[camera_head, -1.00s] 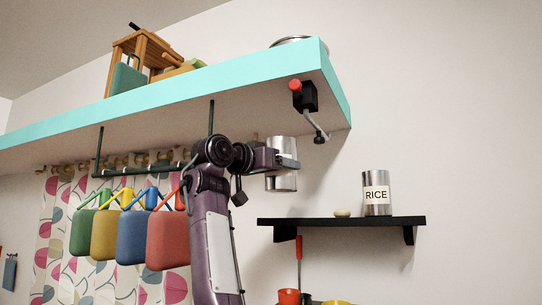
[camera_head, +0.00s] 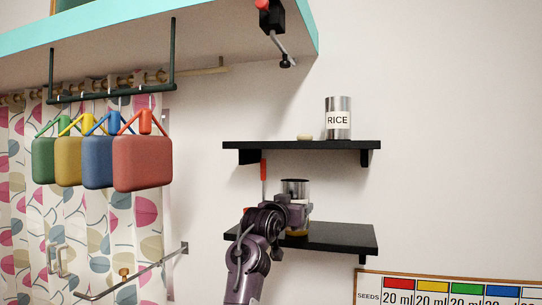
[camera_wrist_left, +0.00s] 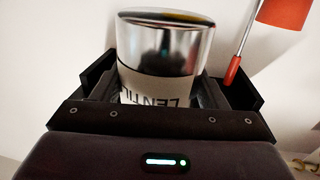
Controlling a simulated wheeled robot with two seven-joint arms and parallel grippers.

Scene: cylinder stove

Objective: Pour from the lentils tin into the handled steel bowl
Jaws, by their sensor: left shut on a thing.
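The lentils tin (camera_head: 295,187) is a shiny steel can with a pale label. It looks upright, with a dark top, below the upper black shelf. My left gripper (camera_head: 296,212) is shut on it in front of the lower shelf. In the left wrist view, the tin (camera_wrist_left: 166,45) sits between the jaws of my left gripper (camera_wrist_left: 160,95), its label partly hidden by them. Its contents cannot be seen. The handled steel bowl is not visible in the current views. My right gripper is not in view.
A rice tin (camera_head: 338,118) and a small pale object (camera_head: 305,137) stand on the upper black shelf (camera_head: 250,145). The lower black shelf (camera_head: 350,238) lies behind my gripper. Colored cans (camera_head: 143,163) hang at left below the turquoise shelf (camera_head: 100,28). A seeds chart (camera_head: 450,284) is lower right.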

